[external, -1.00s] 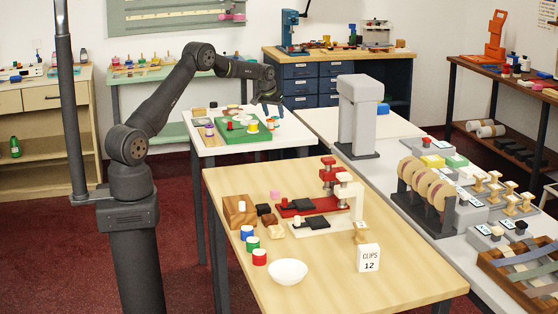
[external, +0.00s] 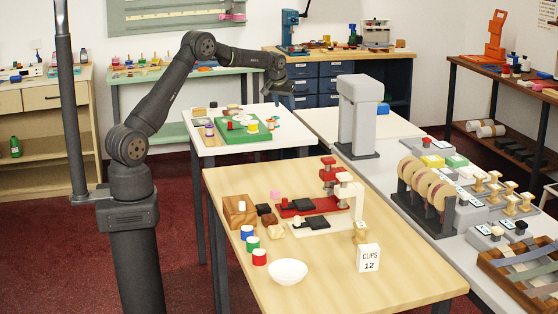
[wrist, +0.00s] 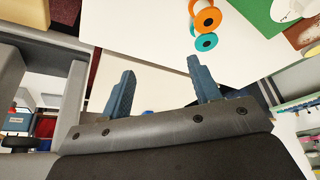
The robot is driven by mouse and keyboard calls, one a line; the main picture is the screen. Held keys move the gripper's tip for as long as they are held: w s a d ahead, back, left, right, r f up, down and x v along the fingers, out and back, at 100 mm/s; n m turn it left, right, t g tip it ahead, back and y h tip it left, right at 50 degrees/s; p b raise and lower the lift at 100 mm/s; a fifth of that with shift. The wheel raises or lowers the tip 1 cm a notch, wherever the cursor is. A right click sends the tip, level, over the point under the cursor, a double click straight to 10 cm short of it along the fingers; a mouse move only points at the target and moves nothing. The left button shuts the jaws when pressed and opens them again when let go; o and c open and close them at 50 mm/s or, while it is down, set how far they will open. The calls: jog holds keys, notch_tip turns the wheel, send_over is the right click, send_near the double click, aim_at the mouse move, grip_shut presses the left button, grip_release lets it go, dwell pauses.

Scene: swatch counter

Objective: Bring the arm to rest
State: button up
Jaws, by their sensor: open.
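My gripper (external: 281,102) is at the end of my raised arm, above the right side of the white table (external: 206,149) at the back. In the wrist view my gripper (wrist: 160,80) shows two blue fingers spread wide apart with nothing between them. It is open and empty. In the wrist view an orange ring (wrist: 208,17) and a teal ring (wrist: 206,42) lie on the white tabletop beyond the fingertips.
The white table carries a green board (external: 238,135) and several small round items. The wooden table (external: 330,268) in front holds a red clamp (external: 310,207), a white bowl (external: 288,271) and a CLIPS box (external: 369,258). A grey column (external: 359,112) stands to the right of my gripper.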

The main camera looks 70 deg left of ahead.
jog(key=s+d+f+m+t+h, duration=0.2)
jog(key=d+m, duration=0.7)
jog(key=d, duration=2.4)
jog(key=s+d+f+m+g+h, duration=0.1)
jog(key=s+d+m, duration=0.3)
jog(key=s+d, duration=0.4)
jog(key=s+d+f+m+g+h, duration=0.1)
jog(key=s+d+m+h, duration=0.2)
jog(key=s+d, duration=0.6)
jog(key=shift+s+d+m, duration=0.2)
jog(key=shift+d+m, duration=0.6)
jog(key=shift+d, duration=2.5)
